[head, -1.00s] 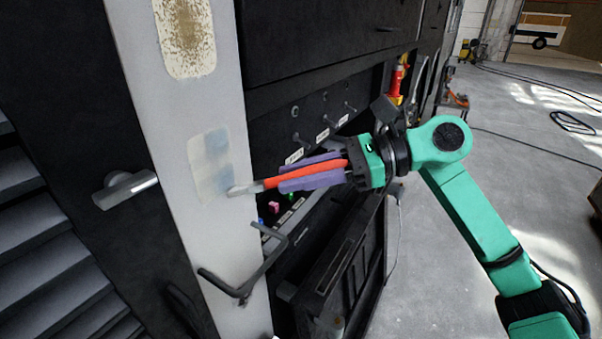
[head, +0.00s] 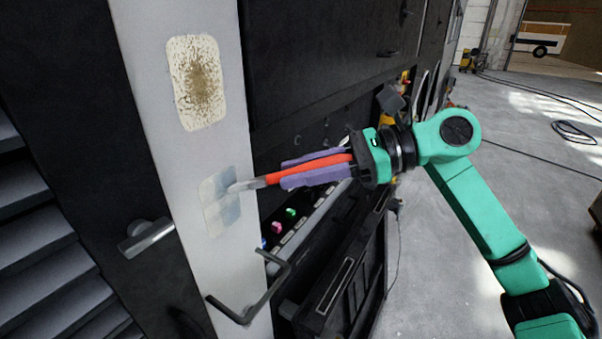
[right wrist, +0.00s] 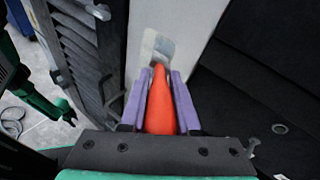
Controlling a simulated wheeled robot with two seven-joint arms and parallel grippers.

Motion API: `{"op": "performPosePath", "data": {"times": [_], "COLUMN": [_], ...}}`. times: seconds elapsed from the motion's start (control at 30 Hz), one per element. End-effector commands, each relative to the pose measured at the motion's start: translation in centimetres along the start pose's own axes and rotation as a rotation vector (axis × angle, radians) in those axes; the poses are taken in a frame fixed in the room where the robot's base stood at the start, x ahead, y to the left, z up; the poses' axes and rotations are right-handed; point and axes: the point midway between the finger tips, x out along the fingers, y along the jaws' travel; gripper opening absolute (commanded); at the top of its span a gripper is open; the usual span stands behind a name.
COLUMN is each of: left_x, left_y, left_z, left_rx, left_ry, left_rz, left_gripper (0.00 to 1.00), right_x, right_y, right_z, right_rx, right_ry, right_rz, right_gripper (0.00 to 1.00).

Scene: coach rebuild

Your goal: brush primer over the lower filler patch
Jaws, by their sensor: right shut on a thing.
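The lower filler patch (head: 212,213) is a pale cream rounded rectangle on the light grey post, with blue-grey coating over part of it, mostly its right side. It also shows in the right wrist view (right wrist: 152,42). My right gripper (head: 284,173) is shut on the red handle of the brush (head: 316,163), to the right of the patch. The brush's pale tip lies over the upper right part of the patch and seems to touch it. My left gripper is not seen.
An upper patch (head: 197,82) with brown speckles sits higher on the post (head: 160,130). A dark handle bar (head: 262,300) juts from the post below. A lever handle (head: 147,238) is at left. Dark cabinets stand behind my gripper; open floor (head: 430,260) lies right.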

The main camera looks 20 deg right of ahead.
Motion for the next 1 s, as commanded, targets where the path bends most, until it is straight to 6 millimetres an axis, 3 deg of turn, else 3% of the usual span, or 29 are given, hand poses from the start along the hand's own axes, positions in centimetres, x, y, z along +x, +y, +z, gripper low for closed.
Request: {"op": "performPosePath", "data": {"times": [0.4, 0.73, 1.0], "left_x": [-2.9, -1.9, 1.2], "left_y": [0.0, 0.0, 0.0], "left_z": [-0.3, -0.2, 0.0], "left_rx": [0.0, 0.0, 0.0], "left_ry": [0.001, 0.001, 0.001], "left_rz": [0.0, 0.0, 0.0], "left_gripper": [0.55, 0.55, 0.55], "right_x": [-0.9, 0.1, 0.9], "right_y": [-0.6, 0.6, 1.0], "right_z": [3.6, 3.5, 0.6], "right_rx": [0.0, 0.0, 0.0], "right_ry": [-0.001, -0.001, 0.0], "right_rz": [-0.001, 0.0, -0.001], "right_gripper": [0.0, 0.0, 0.0]}}
